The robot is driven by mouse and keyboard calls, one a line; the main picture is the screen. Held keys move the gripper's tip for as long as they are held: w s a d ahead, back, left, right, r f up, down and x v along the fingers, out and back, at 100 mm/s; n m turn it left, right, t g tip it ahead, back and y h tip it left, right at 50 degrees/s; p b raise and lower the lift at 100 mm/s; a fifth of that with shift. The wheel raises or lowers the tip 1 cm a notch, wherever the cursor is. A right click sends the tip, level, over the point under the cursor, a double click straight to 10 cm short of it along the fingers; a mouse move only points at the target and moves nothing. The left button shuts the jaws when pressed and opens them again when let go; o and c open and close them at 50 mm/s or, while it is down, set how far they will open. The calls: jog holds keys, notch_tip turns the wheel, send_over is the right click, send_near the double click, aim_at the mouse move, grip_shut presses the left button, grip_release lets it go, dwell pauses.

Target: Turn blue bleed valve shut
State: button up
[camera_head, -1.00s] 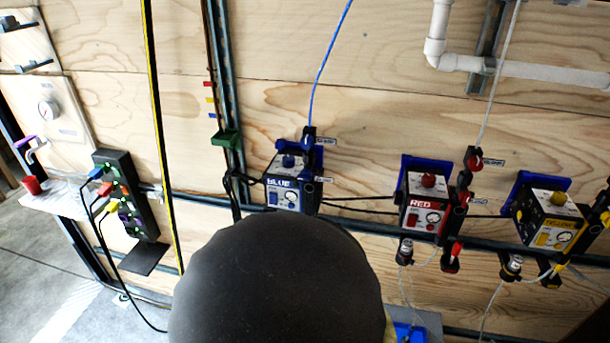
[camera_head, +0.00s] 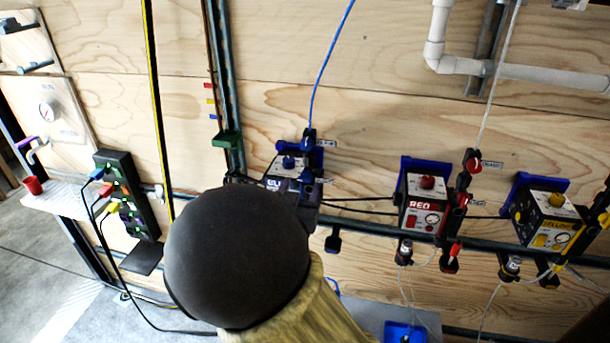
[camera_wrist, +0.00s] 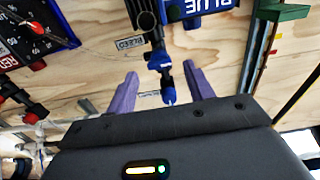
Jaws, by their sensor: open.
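In the wrist view a blue bleed valve (camera_wrist: 168,84), with a black upper body, points toward me beside a small BLEED label (camera_wrist: 130,43). My gripper (camera_wrist: 160,71) is open. Its two purple fingers stand either side of the blue part, with a visible gap on each side; I cannot tell the depth between them. The blue unit (camera_head: 285,166) is on the plywood wall in the head view, its lower left part covered by my arm. My gripper is hidden there behind my dark round arm link.
The red unit (camera_head: 425,207) and yellow unit (camera_head: 546,222) hang to the right, with thin tubes below. A dark rail (camera_head: 380,232) runs below the units. A black power strip (camera_head: 128,196) with cables is at left. A blue tube (camera_head: 325,62) rises from the blue unit.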

aim_at(304, 180)
jog(key=x, duration=0.5)
jog(key=shift+w+p, duration=0.1)
jog(key=shift+p, duration=0.2)
jog(key=shift+c, duration=0.2)
